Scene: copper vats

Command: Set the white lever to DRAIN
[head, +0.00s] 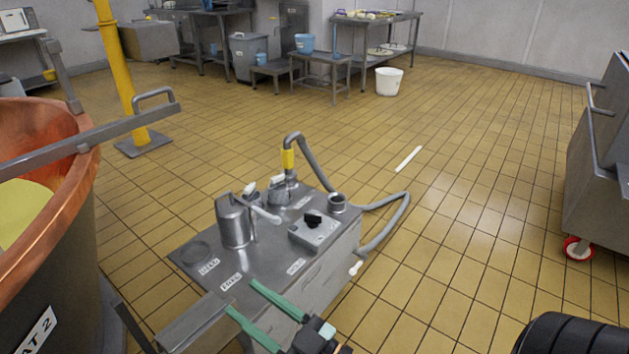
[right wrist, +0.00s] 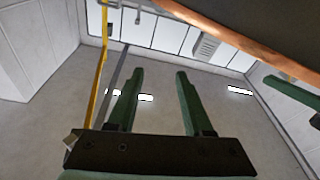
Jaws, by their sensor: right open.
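The steel pump unit (head: 205,290) stands in the lower middle of the head view. My left gripper is not in the head view.
A copper vat (head: 75,190) stands at the left, close to the unit. A grey hose (head: 390,215) loops off the unit's right side. A steel cart (head: 600,160) is at the far right. A white bucket (head: 389,81) and tables stand behind.

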